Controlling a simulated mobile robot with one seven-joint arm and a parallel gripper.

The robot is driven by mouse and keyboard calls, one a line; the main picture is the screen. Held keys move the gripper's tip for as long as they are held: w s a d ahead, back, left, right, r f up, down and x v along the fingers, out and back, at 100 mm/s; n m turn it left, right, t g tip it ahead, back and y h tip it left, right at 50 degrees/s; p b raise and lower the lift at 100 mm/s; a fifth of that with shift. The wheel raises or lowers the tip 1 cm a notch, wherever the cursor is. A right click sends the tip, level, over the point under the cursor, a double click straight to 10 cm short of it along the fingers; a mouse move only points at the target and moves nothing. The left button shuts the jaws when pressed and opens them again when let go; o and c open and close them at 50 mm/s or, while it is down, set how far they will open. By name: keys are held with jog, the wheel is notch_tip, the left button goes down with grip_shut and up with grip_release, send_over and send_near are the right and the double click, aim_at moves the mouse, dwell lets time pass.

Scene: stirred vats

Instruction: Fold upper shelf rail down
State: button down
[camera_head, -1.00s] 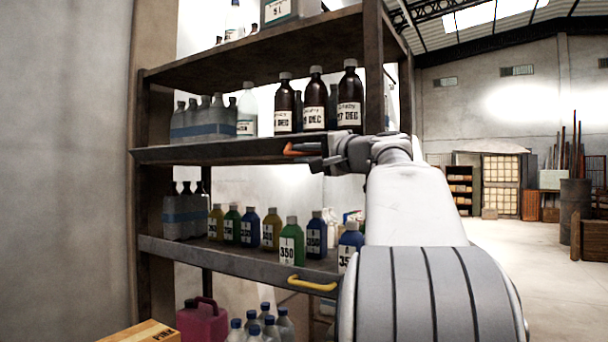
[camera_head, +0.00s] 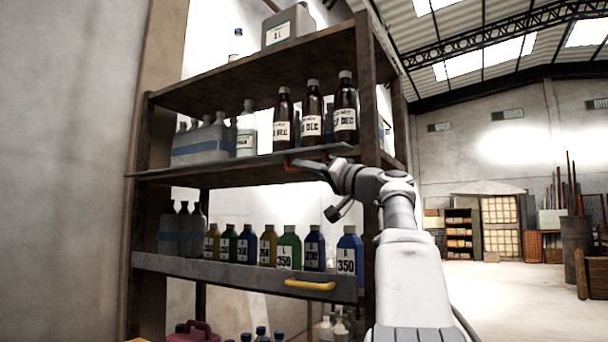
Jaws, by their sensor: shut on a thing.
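The upper shelf rail (camera_head: 215,166) runs along the front edge of the middle shelf. It shows as a thin, nearly edge-on strip that tilts outward from the shelf, its left end sticking out past the left post. My gripper (camera_head: 318,166) is shut on this handle, coming from the right. The fingers hide part of the handle and of the rail there.
Brown bottles (camera_head: 312,122) and grey bottles (camera_head: 205,140) stand behind the rail. The lower rail (camera_head: 215,275), with a yellow handle (camera_head: 310,285), stands upright before several coloured bottles (camera_head: 289,249). A wall (camera_head: 60,170) is close on the left; the floor at right is open.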

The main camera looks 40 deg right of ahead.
jog(key=shift+d+n, duration=0.15)
jog(key=shift+n, duration=0.55)
jog(key=c, duration=1.1)
grip_release()
jog(key=shift+f, duration=0.1)
jog(key=v, duration=1.7)
jog(key=shift+s+d+f, duration=0.1)
jog(key=shift+d+f, duration=0.1)
